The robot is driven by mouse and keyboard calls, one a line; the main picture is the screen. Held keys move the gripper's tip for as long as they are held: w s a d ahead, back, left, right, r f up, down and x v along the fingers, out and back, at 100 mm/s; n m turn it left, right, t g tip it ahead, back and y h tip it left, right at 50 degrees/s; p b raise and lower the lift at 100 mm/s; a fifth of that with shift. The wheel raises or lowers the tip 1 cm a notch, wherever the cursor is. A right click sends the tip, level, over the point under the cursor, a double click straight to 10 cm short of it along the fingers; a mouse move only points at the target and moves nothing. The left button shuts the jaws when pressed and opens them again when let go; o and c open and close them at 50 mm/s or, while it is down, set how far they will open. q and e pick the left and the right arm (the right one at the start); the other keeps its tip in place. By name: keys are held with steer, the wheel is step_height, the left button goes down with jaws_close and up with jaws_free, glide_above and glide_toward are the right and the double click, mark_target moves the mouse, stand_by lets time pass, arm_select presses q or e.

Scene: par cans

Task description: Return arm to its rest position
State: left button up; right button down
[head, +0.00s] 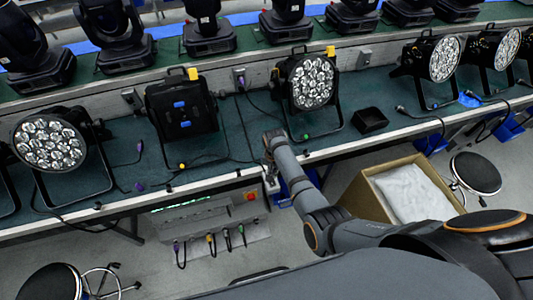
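My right arm (370,234) comes in from the lower right and reaches up to the front edge of the workbench (225,185). Its wrist is near the bench edge, and my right gripper (270,183) seems to point down just in front of that edge. The gripper is small and partly hidden by the arm, so its fingers cannot be made out. I see nothing clearly held in it. My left arm and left gripper are not in view.
Par cans stand on the bench: one at left (50,143), one facing away (182,107), one in the middle (312,84), and others at right (443,58). Stools (475,173) (50,283) flank the floor.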

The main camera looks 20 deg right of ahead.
steer(key=s+d+r+n+t, duration=0.1)
steer(key=s+d+r+n, duration=0.1)
steer(key=s+d+r, duration=0.4)
steer(key=s+d+r+n+t, duration=0.1)
steer(key=s+d+r+n, duration=0.2)
steer(key=s, duration=0.4)
steer(key=s+r+n+t, duration=0.2)
steer(key=s+r, duration=0.5)
steer(key=r, duration=0.1)
steer(key=s+d+f+g+h+b, duration=0.1)
steer(key=s+d+f+b, duration=0.15)
steer(key=f, duration=1.45)
steer(key=s+d+f+g+b, duration=0.1)
steer(key=f+b, duration=0.2)
steer(key=f, duration=1.5)
steer(key=s+f+m+b, duration=0.1)
steer(key=s+f+b, duration=0.1)
steer(key=s+f, duration=1.3)
steer(key=shift+s+d+f+g, duration=0.3)
steer(key=shift+s+f+g, duration=0.1)
steer(key=shift+s, duration=0.6)
